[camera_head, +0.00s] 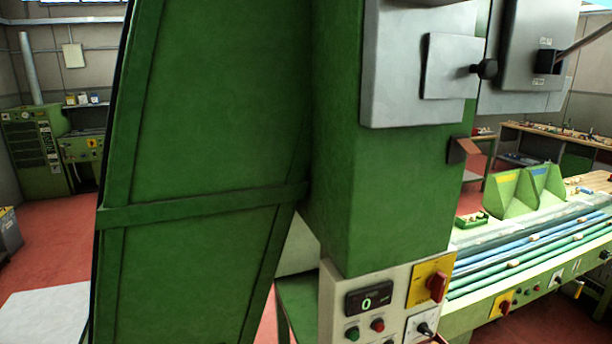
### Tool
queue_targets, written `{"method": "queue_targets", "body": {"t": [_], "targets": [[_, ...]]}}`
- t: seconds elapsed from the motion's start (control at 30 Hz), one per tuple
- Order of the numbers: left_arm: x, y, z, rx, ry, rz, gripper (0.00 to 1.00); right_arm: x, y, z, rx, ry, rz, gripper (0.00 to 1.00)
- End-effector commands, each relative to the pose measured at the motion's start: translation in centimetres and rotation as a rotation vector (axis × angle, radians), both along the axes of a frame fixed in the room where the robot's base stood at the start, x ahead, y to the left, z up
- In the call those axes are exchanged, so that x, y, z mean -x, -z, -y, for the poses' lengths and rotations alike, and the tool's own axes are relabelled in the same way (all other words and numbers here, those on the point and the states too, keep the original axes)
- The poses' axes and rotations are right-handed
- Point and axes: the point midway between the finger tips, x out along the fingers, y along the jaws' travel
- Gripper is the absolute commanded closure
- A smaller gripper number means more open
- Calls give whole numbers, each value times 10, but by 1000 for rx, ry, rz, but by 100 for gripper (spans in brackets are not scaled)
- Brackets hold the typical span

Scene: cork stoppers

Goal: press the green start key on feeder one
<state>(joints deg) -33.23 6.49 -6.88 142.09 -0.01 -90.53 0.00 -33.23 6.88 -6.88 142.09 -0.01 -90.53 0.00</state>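A pale control panel (395,277) is at the bottom centre of the head view, low on a large green machine (385,190). A round green key (352,334) sits at its lower left, close to the bottom edge of the picture. A red button (377,325) is just right of the green key. Above them a dark display (368,298) shows a green 0. I cannot read any label that says this is feeder one. Neither of my grippers is in view, and nothing covers the green key.
A red rotary switch (437,287) on a yellow plate and a black knob (425,329) are right of the buttons. A tall green panel (200,120) fills the left centre. A conveyor (545,245) with several small corks runs at right. Red floor (50,250) shows at left.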

Motion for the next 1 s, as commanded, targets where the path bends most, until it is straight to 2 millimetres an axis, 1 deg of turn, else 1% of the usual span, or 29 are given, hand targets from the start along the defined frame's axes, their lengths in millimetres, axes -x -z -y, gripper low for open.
{"method": "queue_targets", "body": {"t": [0.03,0.07,0.83,1.0], "targets": [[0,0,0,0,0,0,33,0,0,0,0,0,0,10],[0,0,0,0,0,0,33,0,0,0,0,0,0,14],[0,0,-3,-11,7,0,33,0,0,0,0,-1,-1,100],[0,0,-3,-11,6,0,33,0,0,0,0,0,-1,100]]}}
